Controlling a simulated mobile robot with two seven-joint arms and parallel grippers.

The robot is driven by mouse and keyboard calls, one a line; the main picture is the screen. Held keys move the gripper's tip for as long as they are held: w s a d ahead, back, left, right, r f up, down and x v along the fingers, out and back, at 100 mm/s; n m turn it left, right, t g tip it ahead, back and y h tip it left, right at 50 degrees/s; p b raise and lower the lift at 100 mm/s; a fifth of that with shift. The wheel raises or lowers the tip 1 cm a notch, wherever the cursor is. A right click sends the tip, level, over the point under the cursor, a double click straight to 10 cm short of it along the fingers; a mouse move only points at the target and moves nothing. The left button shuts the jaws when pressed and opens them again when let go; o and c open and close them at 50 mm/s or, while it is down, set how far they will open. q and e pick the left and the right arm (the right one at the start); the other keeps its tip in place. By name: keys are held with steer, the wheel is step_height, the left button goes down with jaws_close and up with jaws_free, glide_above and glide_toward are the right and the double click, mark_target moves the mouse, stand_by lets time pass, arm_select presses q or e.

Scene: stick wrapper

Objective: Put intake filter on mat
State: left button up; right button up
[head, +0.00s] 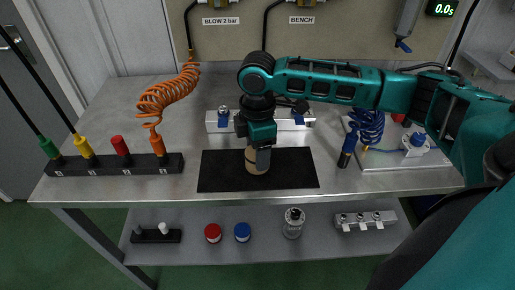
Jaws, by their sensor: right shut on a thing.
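A black mat (217,172) lies flat near the front edge of the metal bench. My right gripper (258,162) reaches in from the right and points down over the middle of the mat. It is shut on a tan cylindrical thing (251,167), which looks like the intake filter and is partly hidden by the finger. The filter appears upright at the mat; I cannot tell whether it touches the surface. My left gripper is not in view.
A black rack (112,165) with coloured plugs stands at left, below an orange coiled hose (168,95). A silver manifold (215,122) sits behind the mat. A blue coiled hose (369,125) and a light plate (398,160) are at right. Jars and blocks stand on the lower shelf (265,246).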

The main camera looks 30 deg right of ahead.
steer(key=o, duration=0.6)
steer(key=shift+f, duration=0.1)
steer(key=o, duration=0.5)
steer(key=shift+c, duration=0.2)
step_height(320, 180, up, 12)
steer(key=p, duration=0.1)
